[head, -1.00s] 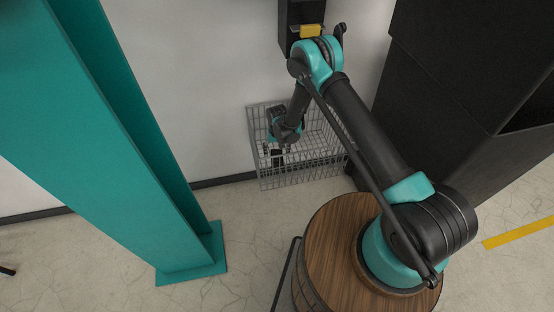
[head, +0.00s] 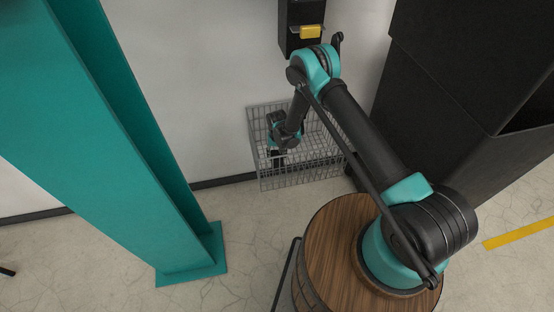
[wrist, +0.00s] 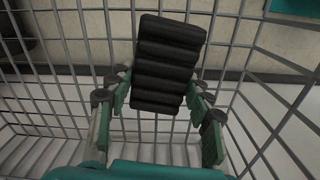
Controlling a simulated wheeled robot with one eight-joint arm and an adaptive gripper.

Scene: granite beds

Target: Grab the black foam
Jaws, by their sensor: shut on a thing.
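The black foam (wrist: 168,62) is a ribbed dark block in the middle of the wrist view. My gripper (wrist: 160,86) is shut on it, with a green-padded finger against each side of its lower part. The foam's upper part stands out beyond the fingers, and wire mesh shows behind it. In the head view my gripper (head: 277,156) is small and dark at the wire basket (head: 302,178). There the foam cannot be told apart from the gripper.
The wire mesh surrounds the gripper closely in the wrist view. A teal column (head: 125,150) stands at the left, a black cabinet (head: 450,80) at the right. A black box with a yellow part (head: 311,32) hangs on the wall above the basket. Open floor lies left of the barrel.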

